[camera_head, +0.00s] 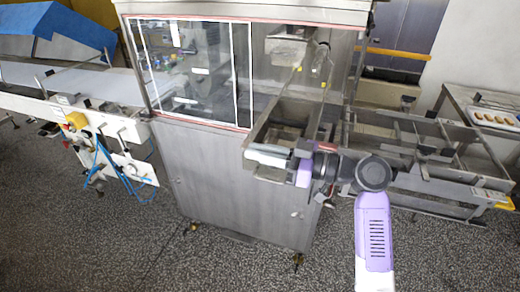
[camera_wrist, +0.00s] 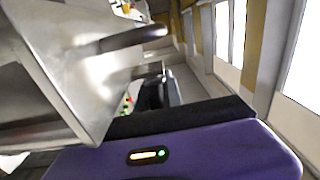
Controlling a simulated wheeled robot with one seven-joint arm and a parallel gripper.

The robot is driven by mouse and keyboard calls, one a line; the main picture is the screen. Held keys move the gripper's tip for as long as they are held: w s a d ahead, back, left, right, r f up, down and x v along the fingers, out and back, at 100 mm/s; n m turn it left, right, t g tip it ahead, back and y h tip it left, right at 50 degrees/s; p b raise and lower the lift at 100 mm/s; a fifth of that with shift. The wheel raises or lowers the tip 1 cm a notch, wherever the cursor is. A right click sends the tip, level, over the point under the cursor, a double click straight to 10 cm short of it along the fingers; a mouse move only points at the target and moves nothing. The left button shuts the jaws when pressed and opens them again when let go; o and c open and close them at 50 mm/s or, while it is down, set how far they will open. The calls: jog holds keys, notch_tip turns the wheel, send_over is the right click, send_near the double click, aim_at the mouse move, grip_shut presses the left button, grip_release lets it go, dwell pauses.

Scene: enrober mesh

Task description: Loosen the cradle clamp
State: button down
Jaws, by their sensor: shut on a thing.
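My gripper (camera_head: 300,151) is at the front right corner of the metal trough (camera_head: 262,143) on the enrober. Its purple body (camera_wrist: 180,152) and black edge fill the bottom of the wrist view. A dark, finger-like part (camera_wrist: 160,93) beyond that edge is close to the metal wall of the trough (camera_wrist: 70,65). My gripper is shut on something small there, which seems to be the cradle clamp. The clamp itself is mostly hidden by my gripper and cannot be made out clearly. A dark rounded rod (camera_wrist: 134,38) sticks out from the metal above.
The steel enrober cabinet (camera_head: 235,185) with its clear window stands left of my gripper. A metal frame rack (camera_head: 430,150) is close on the right, beside my arm. A conveyor (camera_head: 60,85) is at the far left. The speckled floor in front is clear.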

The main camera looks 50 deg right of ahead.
jog(key=shift+a+f, duration=0.1)
jog(key=shift+a, duration=0.05)
dwell(0.3)
jog(key=c, duration=1.5)
grip_release()
jog(key=b+v, duration=0.2)
jog(key=v, duration=0.5)
jog(key=shift+s+d, duration=0.25)
jog(key=shift+s, duration=0.05)
jog(key=shift+s+d, duration=0.1)
